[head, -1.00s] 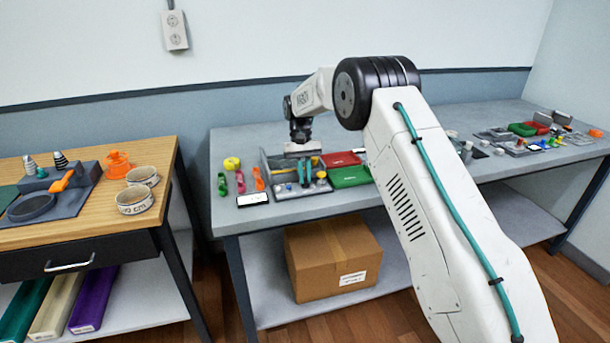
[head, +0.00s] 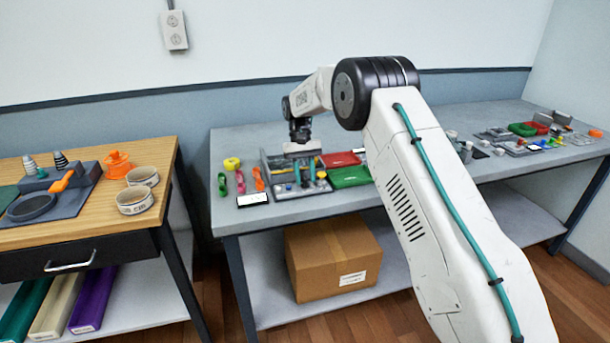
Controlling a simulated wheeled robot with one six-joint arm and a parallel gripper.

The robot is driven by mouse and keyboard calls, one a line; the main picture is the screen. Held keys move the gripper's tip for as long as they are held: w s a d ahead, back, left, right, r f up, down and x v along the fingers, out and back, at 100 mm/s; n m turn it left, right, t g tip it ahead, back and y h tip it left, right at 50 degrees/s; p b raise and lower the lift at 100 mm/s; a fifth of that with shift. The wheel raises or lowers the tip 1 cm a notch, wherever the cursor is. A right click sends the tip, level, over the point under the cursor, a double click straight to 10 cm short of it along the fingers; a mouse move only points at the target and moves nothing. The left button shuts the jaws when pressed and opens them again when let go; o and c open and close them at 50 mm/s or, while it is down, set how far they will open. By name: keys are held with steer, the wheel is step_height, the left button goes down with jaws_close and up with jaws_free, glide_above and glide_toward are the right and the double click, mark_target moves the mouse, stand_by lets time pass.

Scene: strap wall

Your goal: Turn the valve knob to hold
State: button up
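My gripper (head: 302,162) points down over a grey fixture (head: 313,187) on the grey bench. Small blue and yellow parts show on the fixture just below and beside the fingers. A white label card (head: 252,199) lies at the left of the fixture.
Green (head: 350,177) and red (head: 341,159) trays lie right of the fixture. Pink (head: 240,181), green (head: 222,185) and orange (head: 258,178) pieces and a yellow ring (head: 232,164) lie left. A cardboard box (head: 333,258) stands below. A wooden table (head: 95,205) is at the left.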

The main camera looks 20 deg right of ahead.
steer(key=v, duration=0.7)
steer(key=shift+w+r, duration=0.2)
steer(key=shift+r, duration=0.15)
